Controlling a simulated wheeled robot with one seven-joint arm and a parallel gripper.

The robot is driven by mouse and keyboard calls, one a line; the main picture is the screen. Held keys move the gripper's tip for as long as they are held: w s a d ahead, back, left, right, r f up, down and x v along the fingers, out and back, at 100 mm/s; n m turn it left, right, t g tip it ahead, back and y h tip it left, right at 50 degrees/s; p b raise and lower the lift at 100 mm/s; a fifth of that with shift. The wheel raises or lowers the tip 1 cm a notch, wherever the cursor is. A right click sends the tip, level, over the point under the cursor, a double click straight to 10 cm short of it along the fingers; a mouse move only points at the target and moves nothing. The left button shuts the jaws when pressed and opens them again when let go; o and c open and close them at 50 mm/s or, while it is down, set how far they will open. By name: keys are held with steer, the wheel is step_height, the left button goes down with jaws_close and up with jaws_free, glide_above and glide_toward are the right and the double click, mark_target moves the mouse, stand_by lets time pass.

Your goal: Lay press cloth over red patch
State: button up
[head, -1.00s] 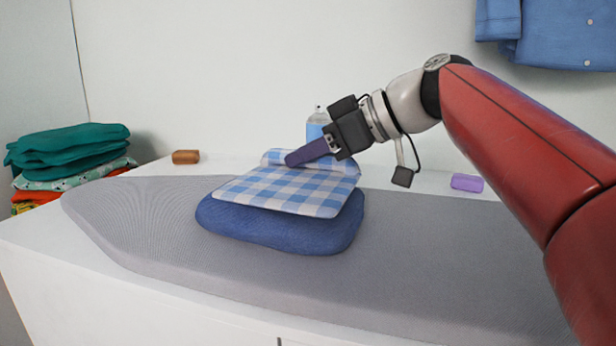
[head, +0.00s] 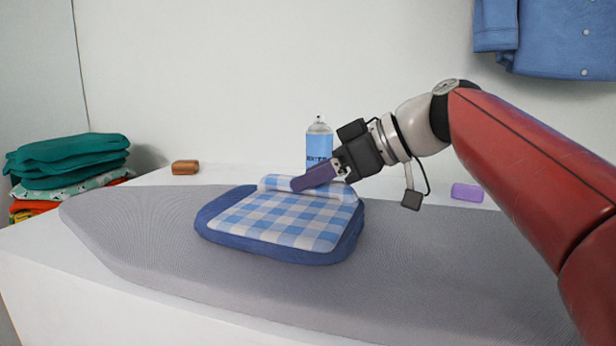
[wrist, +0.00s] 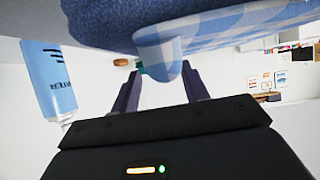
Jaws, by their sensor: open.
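The blue-and-white checked press cloth (head: 285,220) lies over a folded dark blue garment (head: 215,235) on the grey ironing board. Its far edge is rolled or bunched. My gripper (head: 300,184) is at that rolled edge, fingers pointing left. In the wrist view my gripper (wrist: 163,88) has its two fingers apart, with the rounded fold of the cloth (wrist: 160,52) above and between them. I cannot tell if a finger touches it. No red patch shows; the cloth covers most of the garment's top.
A blue spray bottle (head: 319,146) stands just behind the garment, close to my gripper. A brown block (head: 185,167) and a purple block (head: 467,193) lie behind the ironing board (head: 120,225). Folded fabrics (head: 65,165) are stacked at left. The board's front is clear.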

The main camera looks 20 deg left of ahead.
steer(key=v, duration=1)
steer(key=shift+d+p, duration=0.25)
steer(key=shift+p, duration=0.2)
steer(key=shift+r, duration=0.15)
